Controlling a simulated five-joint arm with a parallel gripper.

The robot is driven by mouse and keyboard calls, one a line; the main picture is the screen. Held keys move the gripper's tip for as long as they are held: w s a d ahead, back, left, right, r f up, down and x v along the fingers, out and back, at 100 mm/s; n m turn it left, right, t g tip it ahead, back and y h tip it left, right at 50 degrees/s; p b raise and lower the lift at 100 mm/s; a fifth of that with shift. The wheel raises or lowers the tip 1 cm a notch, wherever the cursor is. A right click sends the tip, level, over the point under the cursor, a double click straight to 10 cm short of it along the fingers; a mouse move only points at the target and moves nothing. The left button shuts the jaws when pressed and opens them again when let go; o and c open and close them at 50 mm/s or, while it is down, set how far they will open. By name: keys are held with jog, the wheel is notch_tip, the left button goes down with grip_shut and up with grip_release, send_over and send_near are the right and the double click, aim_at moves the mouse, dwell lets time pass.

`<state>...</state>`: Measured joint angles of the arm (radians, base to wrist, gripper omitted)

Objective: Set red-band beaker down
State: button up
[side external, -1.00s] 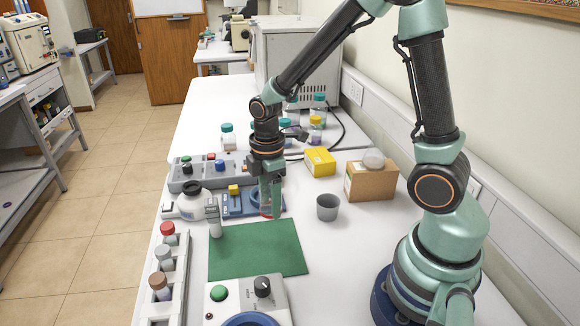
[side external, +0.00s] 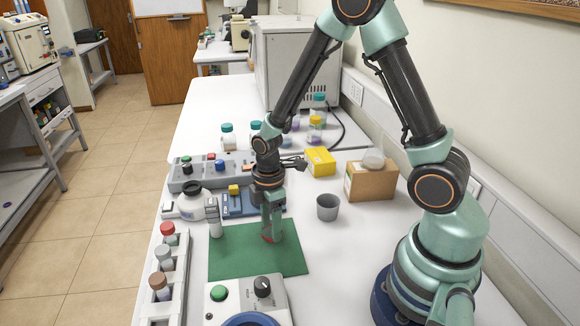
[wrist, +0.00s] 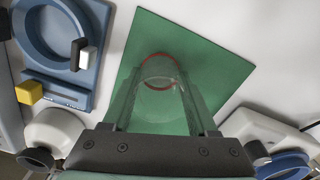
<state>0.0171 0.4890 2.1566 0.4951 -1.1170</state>
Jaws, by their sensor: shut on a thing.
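The clear red-band beaker (wrist: 160,85) is between the fingers of my gripper (wrist: 160,100) in the wrist view, with its red ring facing the green mat (wrist: 215,62). In the side view my gripper (side external: 271,228) points down over the right middle part of the mat (side external: 235,262), shut on the beaker. A bit of the beaker's red band (side external: 267,239) shows low between the fingers. The fingers hide most of the beaker there. I cannot tell whether its base touches the mat.
A blue device (side external: 236,207) with a yellow block stands behind the mat. A grey cup (side external: 327,207) stands right of the mat. A tube rack (side external: 178,270) is at the left, and a device with knobs (side external: 240,296) is in front.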

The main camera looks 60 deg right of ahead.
jog(key=o, duration=1.4)
jog(key=shift+f, duration=0.1)
jog(key=shift+c, duration=0.2)
jog(key=s+r+m+t, duration=0.2)
jog(key=r+m, duration=0.4)
jog(key=r, duration=0.6)
jog(key=s+r+m+t, duration=0.3)
jog(key=r+m, duration=0.3)
jog(key=r, duration=0.6)
jog(key=shift+s+a+m+t, duration=0.3)
jog(key=shift+s, duration=0.3)
